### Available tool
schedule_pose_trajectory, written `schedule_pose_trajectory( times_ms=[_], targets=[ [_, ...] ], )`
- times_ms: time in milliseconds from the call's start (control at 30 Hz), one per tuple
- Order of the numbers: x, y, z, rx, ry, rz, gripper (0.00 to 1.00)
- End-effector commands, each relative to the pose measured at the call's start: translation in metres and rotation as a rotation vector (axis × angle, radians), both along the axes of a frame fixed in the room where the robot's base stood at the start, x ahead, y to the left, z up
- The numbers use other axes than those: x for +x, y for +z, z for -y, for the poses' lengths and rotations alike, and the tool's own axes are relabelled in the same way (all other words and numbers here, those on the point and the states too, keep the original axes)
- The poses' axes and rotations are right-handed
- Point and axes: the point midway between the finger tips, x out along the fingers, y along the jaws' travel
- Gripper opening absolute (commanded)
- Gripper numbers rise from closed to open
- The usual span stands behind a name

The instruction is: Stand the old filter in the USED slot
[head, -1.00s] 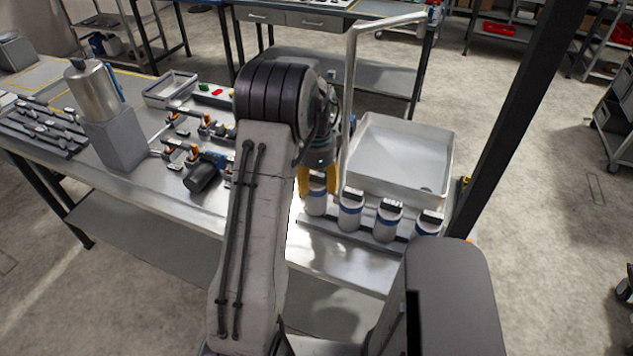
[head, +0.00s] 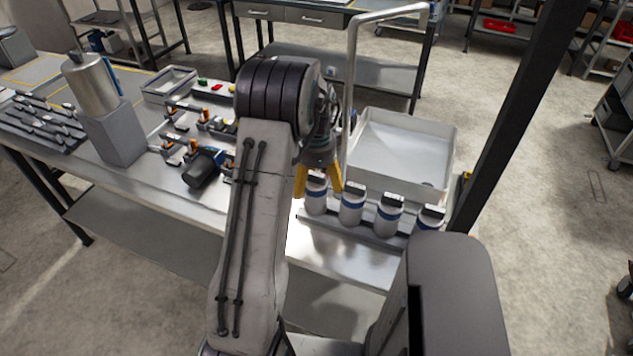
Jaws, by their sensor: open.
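Several white cylinders with blue bands and dark caps stand upright in a row on a low rack (head: 352,232) at the table's front right. The leftmost cylinder (head: 316,201) stands at the rack's left end. My gripper (head: 318,188) points down over it with yellow fingers open, one on each side of its top. I cannot tell whether a finger touches it. The others are a second cylinder (head: 352,208), a third (head: 388,217) and a rightmost one (head: 428,221). No USED label is readable, so I cannot tell which cylinder is the old filter.
A white basin (head: 405,150) lies behind the row, with a tall grey bent pipe (head: 349,100) rising close to my gripper's right. Left of my arm are a dark motor-like part (head: 202,170), small fittings and a metal canister (head: 91,85) on a grey block.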

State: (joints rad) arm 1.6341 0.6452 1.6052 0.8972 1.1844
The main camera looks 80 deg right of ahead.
Motion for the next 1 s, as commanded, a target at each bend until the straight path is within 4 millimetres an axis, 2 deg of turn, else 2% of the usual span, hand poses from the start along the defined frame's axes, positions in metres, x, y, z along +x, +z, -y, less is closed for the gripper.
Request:
schedule_pose_trajectory(
  times_ms=[233,367,800,1000],
  targets=[
    [0.000,0.001,0.000,0.001,0.000,0.000,0.83],
    [0.000,0.010,0.000,-0.001,0.000,0.000,0.83],
    [0.000,0.082,0.001,-0.004,0.000,-0.001,0.83],
    [0.000,0.106,0.001,-0.002,0.000,0.000,0.83]
  ],
)
